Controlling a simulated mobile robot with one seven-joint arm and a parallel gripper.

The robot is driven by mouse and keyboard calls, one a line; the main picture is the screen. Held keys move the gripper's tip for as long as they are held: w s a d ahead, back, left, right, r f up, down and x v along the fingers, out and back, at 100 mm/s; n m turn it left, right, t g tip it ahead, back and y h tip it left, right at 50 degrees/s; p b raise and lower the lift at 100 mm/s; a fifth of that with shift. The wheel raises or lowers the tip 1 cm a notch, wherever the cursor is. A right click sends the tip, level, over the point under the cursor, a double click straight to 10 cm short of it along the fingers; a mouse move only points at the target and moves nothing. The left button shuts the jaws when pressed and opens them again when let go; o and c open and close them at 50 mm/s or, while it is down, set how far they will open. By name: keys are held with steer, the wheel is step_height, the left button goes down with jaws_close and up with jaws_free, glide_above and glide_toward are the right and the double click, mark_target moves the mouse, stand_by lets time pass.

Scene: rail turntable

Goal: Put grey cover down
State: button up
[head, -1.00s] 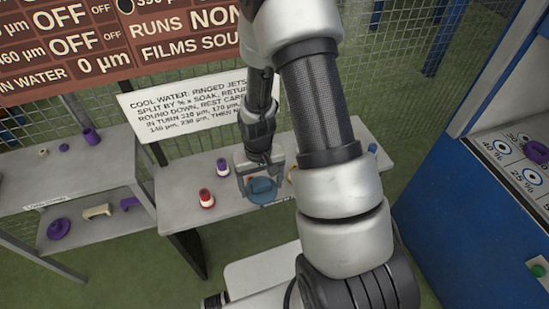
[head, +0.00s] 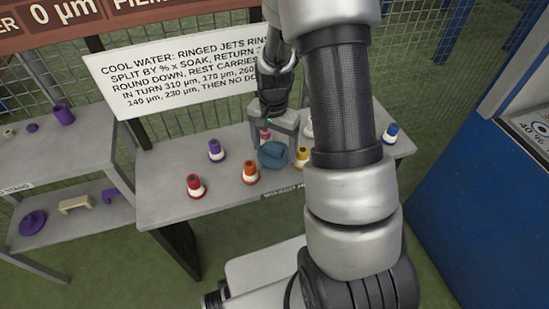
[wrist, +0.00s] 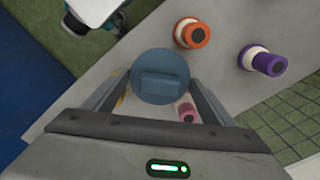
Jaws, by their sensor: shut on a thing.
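The grey cover is a blue-grey round disc (head: 271,158) with a raised block on top. My gripper (head: 274,146) is shut on it and holds it over the front part of the table, between the orange jet (head: 250,172) and the yellow jet (head: 301,156). In the wrist view the cover (wrist: 160,77) sits between the two fingers and hides what lies beneath it. I cannot tell whether it touches the table.
The table (head: 225,196) also carries a red jet (head: 194,186), a purple jet (head: 216,150), a pink jet (head: 265,136) and a blue jet (head: 390,133). A shelf stand (head: 85,150) stands left. A blue cabinet (head: 465,210) stands right.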

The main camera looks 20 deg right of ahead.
mark_target(274, 156)
steer(key=shift+w+f+b, duration=0.1)
steer(key=shift+f+b, duration=0.25)
steer(key=shift+f, duration=1.65)
steer(key=shift+f, duration=0.1)
steer(key=o, duration=1)
steer(key=shift+f, duration=0.15)
steer(key=o, duration=0.4)
